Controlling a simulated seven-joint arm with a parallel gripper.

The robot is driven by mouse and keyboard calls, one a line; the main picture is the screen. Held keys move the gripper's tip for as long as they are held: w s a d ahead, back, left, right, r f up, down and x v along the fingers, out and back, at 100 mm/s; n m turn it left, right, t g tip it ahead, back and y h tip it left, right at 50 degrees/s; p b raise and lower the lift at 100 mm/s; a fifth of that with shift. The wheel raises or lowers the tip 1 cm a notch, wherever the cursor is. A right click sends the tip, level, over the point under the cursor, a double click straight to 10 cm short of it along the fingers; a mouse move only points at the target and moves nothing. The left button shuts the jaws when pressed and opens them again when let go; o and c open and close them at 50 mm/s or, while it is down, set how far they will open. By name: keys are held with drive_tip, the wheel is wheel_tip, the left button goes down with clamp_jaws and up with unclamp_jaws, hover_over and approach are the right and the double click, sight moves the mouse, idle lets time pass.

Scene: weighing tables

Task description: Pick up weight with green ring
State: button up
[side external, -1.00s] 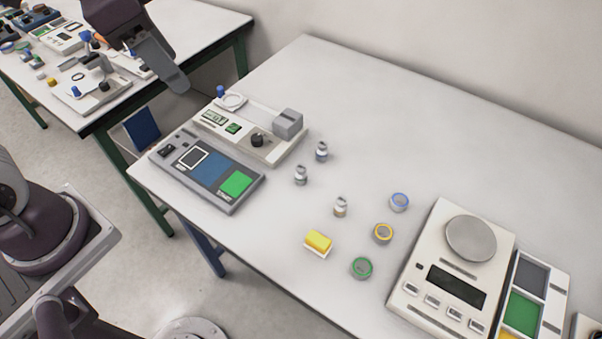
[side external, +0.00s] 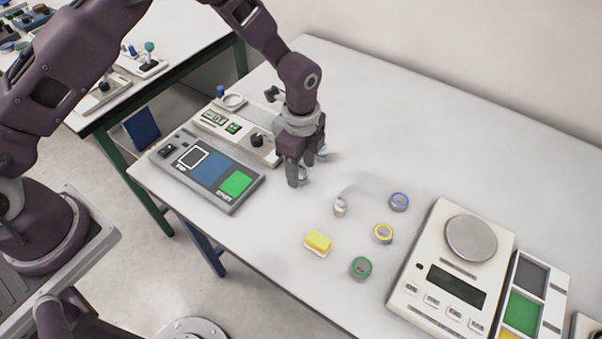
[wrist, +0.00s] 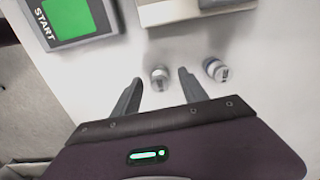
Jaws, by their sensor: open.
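The weight with the green ring (side external: 361,267) is a small round grey disc on the white table, near its front edge in the side view. It is not visible in the wrist view. My gripper (side external: 308,168) is open and empty, pointing down beside the device with the green START panel, up and left of the green-ringed weight and well apart from it. In the wrist view my fingers (wrist: 159,88) are spread, with a small vial (wrist: 160,72) seen between their tips; I cannot tell how high above it they are.
Another vial (wrist: 215,69) stands right of my fingers. A third vial (side external: 340,206), a yellow block (side external: 318,242), a yellow-ringed weight (side external: 383,233) and a blue-ringed weight (side external: 399,201) lie near the green-ringed one. A scale (side external: 408,290) stands to the right. The table's back is clear.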

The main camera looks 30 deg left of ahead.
drive_tip(key=shift+f, duration=0.25)
clamp_jaws()
drive_tip(key=shift+r, duration=0.1)
